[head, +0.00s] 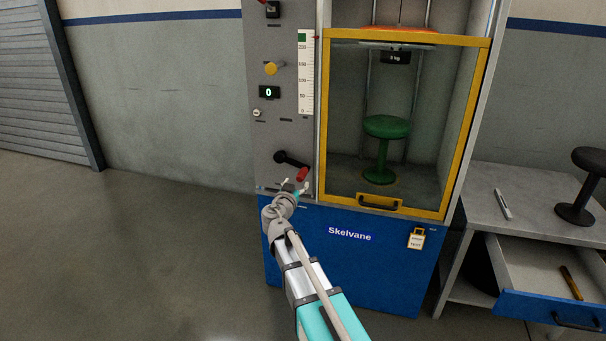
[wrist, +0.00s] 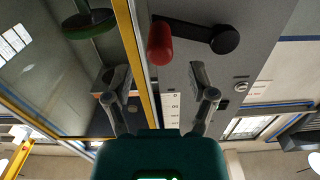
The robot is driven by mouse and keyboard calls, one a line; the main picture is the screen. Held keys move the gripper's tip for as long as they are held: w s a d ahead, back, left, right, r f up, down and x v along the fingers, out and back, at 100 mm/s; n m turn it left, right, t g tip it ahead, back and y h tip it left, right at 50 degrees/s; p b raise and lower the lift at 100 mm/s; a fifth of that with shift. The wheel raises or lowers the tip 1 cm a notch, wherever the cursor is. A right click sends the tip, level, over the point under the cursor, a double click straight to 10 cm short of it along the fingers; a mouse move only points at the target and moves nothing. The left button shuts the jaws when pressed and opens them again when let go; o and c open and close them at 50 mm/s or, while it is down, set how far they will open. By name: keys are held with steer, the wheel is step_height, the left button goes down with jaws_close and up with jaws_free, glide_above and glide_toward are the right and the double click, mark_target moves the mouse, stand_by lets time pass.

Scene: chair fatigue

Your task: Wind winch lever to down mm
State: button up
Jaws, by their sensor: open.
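The winch lever (head: 290,162) is a black crank arm with a red handle (head: 302,174) on the grey panel of the test machine. The arm slopes down to the right, with the red handle at its lower right end. In the wrist view the red handle (wrist: 160,43) lies ahead of and between the two fingers, and the black hub (wrist: 225,39) is to its right. My gripper (head: 294,187) is open and empty, just below the red handle in the head view. A vertical scale (head: 306,75) in mm stands above the lever, and a small display (head: 269,92) reads 0.
A yellow-framed door (head: 325,120) closes the cabinet right of the lever. A green stool (head: 384,150) stands inside under a hanging 0 kg sign (head: 396,57). A yellow knob (head: 271,68) is higher on the panel. A side table (head: 530,205) with an open drawer stands right.

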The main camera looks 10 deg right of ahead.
mark_target(303, 173)
steer(key=x, duration=0.7)
steer(key=shift+w+d, duration=0.15)
steer(key=shift+w, duration=0.15)
jaws_close()
